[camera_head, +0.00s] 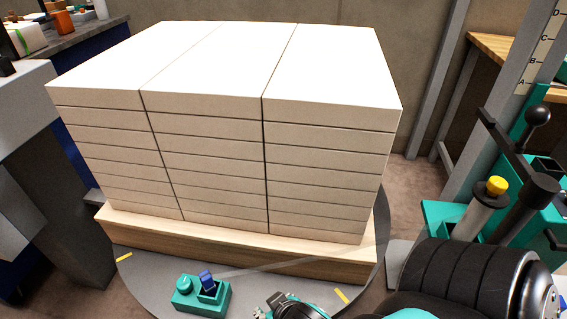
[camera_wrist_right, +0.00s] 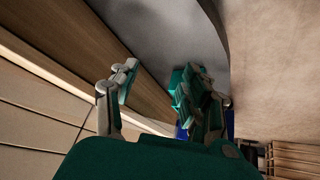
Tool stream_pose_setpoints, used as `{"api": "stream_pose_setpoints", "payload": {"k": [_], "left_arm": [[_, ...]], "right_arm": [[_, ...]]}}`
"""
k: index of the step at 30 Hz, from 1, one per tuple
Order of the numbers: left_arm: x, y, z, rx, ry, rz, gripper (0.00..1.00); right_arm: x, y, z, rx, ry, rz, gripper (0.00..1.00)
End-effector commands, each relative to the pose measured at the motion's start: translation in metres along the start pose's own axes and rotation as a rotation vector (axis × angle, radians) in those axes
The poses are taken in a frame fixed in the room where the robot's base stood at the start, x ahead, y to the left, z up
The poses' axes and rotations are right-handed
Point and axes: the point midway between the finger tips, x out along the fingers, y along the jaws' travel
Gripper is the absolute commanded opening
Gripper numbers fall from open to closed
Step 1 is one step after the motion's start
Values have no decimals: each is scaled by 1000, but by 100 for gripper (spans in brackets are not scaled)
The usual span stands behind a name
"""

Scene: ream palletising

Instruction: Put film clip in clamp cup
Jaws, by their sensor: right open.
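The blue film clip (camera_head: 207,280) stands in the square opening of the teal clamp cup (camera_head: 214,298), its top showing above the rim and leaning slightly. A thin translucent strip of film (camera_head: 300,261) runs from the clip toward the right side of the stack. My right gripper (camera_head: 278,304) is at the bottom edge, to the right of the cup and apart from it. In the right wrist view, this gripper (camera_wrist_right: 160,78) has its fingers spread with nothing between them. Part of the teal block (camera_wrist_right: 178,82) shows behind the right finger. My left gripper is not in view.
White reams (camera_head: 200,90) are stacked in three columns on a wooden pallet (camera_head: 230,250), which sits on a round grey turntable (camera_head: 140,268). A teal machine with a yellow-topped post (camera_head: 496,186) stands at the right. Bare turntable lies between cup and gripper.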

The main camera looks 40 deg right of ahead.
Motion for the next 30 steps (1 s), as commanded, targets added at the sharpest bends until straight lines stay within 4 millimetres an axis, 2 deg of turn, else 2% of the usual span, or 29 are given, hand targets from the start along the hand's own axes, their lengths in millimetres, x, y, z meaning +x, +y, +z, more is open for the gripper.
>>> {"api": "stream_pose_setpoints", "payload": {"k": [3, 9, 30], "left_arm": [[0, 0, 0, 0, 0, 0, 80], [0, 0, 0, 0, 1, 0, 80], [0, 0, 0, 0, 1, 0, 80]], "right_arm": [[-11, 3, 16, -108, -145, -86, 47], [-23, 0, 30, -203, -245, -169, 47], [-23, 0, 31, -203, -248, -170, 47]]}}
